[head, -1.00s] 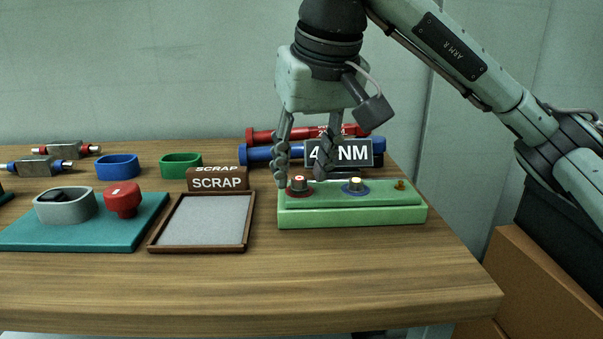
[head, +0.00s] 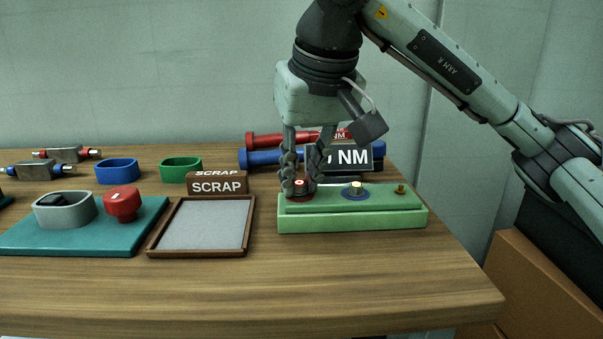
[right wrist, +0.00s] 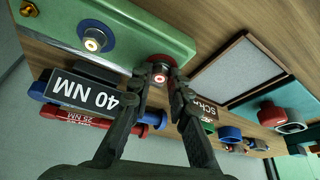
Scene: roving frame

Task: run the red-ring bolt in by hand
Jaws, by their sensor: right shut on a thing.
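The red-ring bolt (head: 299,184) stands at the left end of the green block (head: 350,216); its lit head also shows in the right wrist view (right wrist: 160,75). My right gripper (head: 301,188) points down over it and is shut on the bolt head, one finger on each side. The fingers partly hide the red ring. A second bolt, the blue-ring bolt (head: 356,188), stands upright in the middle of the same block, free of the gripper. My left gripper is not in view.
A brass-coloured stud (head: 400,189) is at the block's right end. The SCRAP tray (head: 150,250) lies left. A teal mat (head: 110,240) holds a red knob (head: 122,203). Table front is clear.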

